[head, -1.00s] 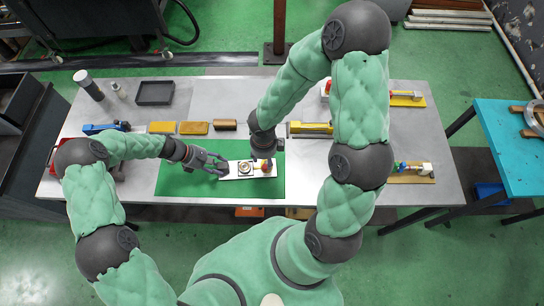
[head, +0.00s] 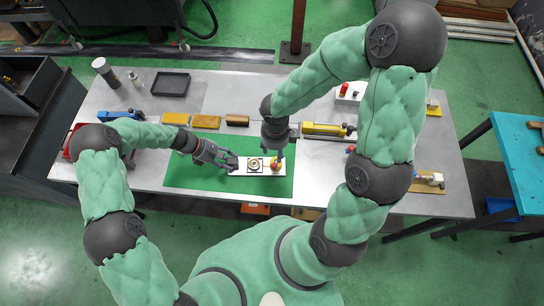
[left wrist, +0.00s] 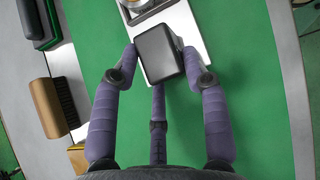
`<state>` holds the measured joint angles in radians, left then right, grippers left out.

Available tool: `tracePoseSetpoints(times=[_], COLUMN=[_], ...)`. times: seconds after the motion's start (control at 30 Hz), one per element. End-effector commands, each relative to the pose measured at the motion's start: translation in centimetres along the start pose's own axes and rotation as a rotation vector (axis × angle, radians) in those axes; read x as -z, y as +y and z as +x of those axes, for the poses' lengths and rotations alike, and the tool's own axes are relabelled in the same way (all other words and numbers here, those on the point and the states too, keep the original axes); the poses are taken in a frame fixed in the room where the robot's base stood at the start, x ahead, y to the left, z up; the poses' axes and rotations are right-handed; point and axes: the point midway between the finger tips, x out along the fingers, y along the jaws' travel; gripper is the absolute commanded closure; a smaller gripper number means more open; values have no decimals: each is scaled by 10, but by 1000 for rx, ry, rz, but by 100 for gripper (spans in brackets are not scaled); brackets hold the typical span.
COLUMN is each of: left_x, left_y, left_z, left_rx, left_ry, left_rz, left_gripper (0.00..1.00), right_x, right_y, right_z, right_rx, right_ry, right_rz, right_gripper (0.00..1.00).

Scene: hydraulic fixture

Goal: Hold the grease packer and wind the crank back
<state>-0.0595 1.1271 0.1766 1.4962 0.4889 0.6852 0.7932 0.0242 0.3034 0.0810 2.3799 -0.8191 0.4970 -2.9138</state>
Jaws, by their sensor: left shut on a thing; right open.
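The grease packer appears to be the white plate (head: 265,172) with a round metal part (head: 255,165) on the green mat (head: 200,180). A red and yellow part, likely the crank handle (head: 276,166), is at its right end. My left gripper (head: 234,163) is at the plate's left end. In the left wrist view its purple fingers (left wrist: 160,75) are shut on a dark block (left wrist: 158,52) over the white plate (left wrist: 190,35). My right gripper (head: 277,148) is open and points down just above the red and yellow part. Its fingers are partly hidden by its wrist.
Yellow and brown blocks (head: 206,122) lie in a row behind the mat. A yellow tool (head: 323,130) lies right of my right wrist. The mat's left part is clear.

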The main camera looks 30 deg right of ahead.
Motion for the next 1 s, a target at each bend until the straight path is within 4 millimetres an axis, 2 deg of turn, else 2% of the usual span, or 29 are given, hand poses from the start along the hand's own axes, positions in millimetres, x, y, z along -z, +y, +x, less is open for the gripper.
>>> tracePoseSetpoints(times=[0.1, 0.13, 0.2, 0.53, 0.67, 0.77, 1.0], left_x=[0, 0, 0, 0, 0, 0, 0], left_y=[0, 0, 0, 0, 1, 1, 1], left_z=[-1, -1, -1, -1, -8, -22, -69], left_rx=[-1, -1, -1, 0, -2, -3, -4], left_ry=[-1, -1, -1, 0, 1, 1, 1], left_rz=[0, 0, 0, 0, 1, 1, 0], left_gripper=[97, 46, 27, 27, 27, 27, 27], right_x=[0, 0, 0, 0, 0, 0, 0], right_y=[0, 0, 0, 0, 0, 0, 0], right_z=[0, 0, 0, 0, 0, 0, 0], right_rx=[0, 0, 0, 0, 0, 0, 0], right_ry=[0, 0, 0, 0, 0, 0, 0], right_rz=[0, 0, 0, 0, 0, 0, 0], right_gripper=[50, 50, 50, 50, 50, 50, 50])
